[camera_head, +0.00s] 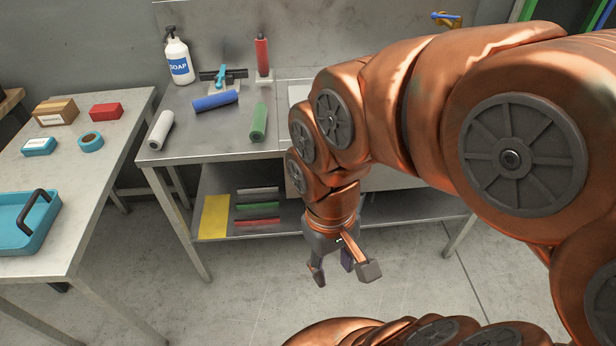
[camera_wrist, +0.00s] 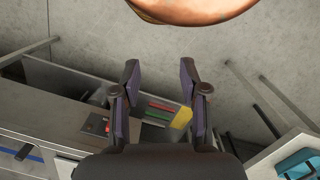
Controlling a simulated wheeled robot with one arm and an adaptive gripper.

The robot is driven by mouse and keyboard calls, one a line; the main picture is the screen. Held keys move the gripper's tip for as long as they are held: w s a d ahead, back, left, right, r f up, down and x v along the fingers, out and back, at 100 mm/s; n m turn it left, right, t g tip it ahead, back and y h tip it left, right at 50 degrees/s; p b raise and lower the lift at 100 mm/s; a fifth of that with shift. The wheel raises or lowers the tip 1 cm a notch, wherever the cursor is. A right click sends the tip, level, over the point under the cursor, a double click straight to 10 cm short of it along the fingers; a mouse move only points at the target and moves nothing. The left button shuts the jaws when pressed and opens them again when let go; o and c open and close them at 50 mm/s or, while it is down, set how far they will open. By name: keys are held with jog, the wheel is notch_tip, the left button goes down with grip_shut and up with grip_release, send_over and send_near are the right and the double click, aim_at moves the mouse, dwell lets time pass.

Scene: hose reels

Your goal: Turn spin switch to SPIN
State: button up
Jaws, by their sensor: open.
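My gripper (camera_head: 344,272) is open and empty, pointing down in front of the workbench in the head view. Its two dark fingers stand apart in the wrist view (camera_wrist: 160,88), with nothing between them up close. A small red and dark fitting (camera_wrist: 97,124) shows on a grey panel at the lower left of the wrist view, left of the fingers. It is too small to tell whether it is the spin switch, and no SPIN label is readable. In the head view my arm hides much of the bench's right part.
The metal workbench (camera_head: 215,140) holds a soap bottle (camera_head: 178,58) and blue, green and white rolls. Its lower shelf holds a yellow sheet (camera_head: 215,216) and coloured bars. A side table at left holds boxes and a blue tray (camera_head: 22,232). The floor before the bench is clear.

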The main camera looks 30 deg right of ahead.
jog(key=w+d+f+m+t+b, duration=0.1)
jog(key=w+d+f+t+b, duration=0.25)
jog(key=w, duration=0.55)
jog(key=w+d+f+m+b, duration=0.15)
jog(key=w+d+f, duration=0.35)
jog(key=w, duration=0.5)
jog(key=w+d+f+t+b, duration=0.1)
jog(key=w+d+f+b, duration=0.15)
jog(key=w+d, duration=0.45)
jog(key=shift+w+d+f+m+t+h+b, duration=0.3)
jog(key=shift+w+d+f, duration=0.95)
jog(key=shift+w+f, duration=0.6)
jog(key=shift+w+d+f+m+t+h+b, duration=0.1)
jog(key=shift+w+d+f+m+h, duration=0.25)
jog(key=shift+w+d+f, duration=1.45)
jog(key=shift+w+d+f+m+t+h+b, duration=0.2)
jog(key=shift+w+d+f+m, duration=0.35)
jog(key=shift+w+f, duration=1.4)
jog(key=shift+s+d+f, duration=0.15)
jog(key=shift+s+f, duration=0.35)
jog(key=shift+c, duration=0.3)
grip_shut()
